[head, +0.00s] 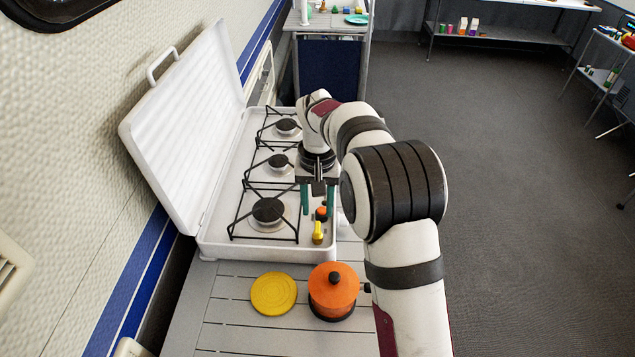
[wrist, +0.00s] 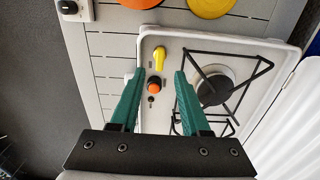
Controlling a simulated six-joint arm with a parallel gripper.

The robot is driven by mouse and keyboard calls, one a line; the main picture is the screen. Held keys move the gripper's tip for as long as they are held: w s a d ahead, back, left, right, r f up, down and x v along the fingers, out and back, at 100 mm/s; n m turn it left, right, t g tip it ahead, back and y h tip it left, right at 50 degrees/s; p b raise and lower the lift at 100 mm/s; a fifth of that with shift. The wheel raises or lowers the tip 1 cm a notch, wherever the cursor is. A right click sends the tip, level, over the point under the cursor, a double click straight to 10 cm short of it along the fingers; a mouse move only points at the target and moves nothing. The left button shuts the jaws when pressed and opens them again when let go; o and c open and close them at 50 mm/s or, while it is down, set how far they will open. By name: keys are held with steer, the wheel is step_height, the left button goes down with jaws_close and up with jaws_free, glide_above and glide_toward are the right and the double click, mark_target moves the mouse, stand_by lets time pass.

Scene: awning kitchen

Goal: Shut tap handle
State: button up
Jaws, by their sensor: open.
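A yellow tap handle (head: 317,233) sits on the front right of the white stove's top (head: 215,245). It also shows in the wrist view (wrist: 159,57), lying lengthwise just beyond my fingertips. An orange knob (head: 321,214) is close behind it; in the wrist view the knob (wrist: 155,85) lies between my fingers. My gripper (head: 318,211) points down over this strip with its two teal fingers apart. In the wrist view my gripper (wrist: 159,73) is open with nothing held. I cannot tell how high the fingertips are above the stove.
The stove's raised lid (head: 185,130) stands on the left. Burners with black grates, such as the front burner (head: 268,211), lie left of my gripper. An orange pot (head: 333,290) and a yellow disc (head: 273,293) are on the slatted table (head: 225,315) in front.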

mark_target(317, 227)
step_height(317, 227, up, 10)
steer(key=shift+f, duration=0.15)
steer(key=s+d+r+m, duration=0.2)
steer(key=s+d+r, duration=0.25)
steer(key=s, duration=0.55)
steer(key=s+d+f+m, duration=0.1)
steer(key=s+f, duration=0.1)
steer(key=s, duration=0.6)
steer(key=s+d+f+m+y, duration=0.1)
steer(key=s+d+f, duration=0.1)
steer(key=s, duration=0.5)
steer(key=s+d+f+m, duration=0.1)
steer(key=s+f, duration=0.2)
steer(key=s, duration=0.5)
steer(key=shift+s+d+f+y, duration=0.15)
steer(key=shift+s+d+y, duration=0.2)
steer(key=shift+y, duration=0.05)
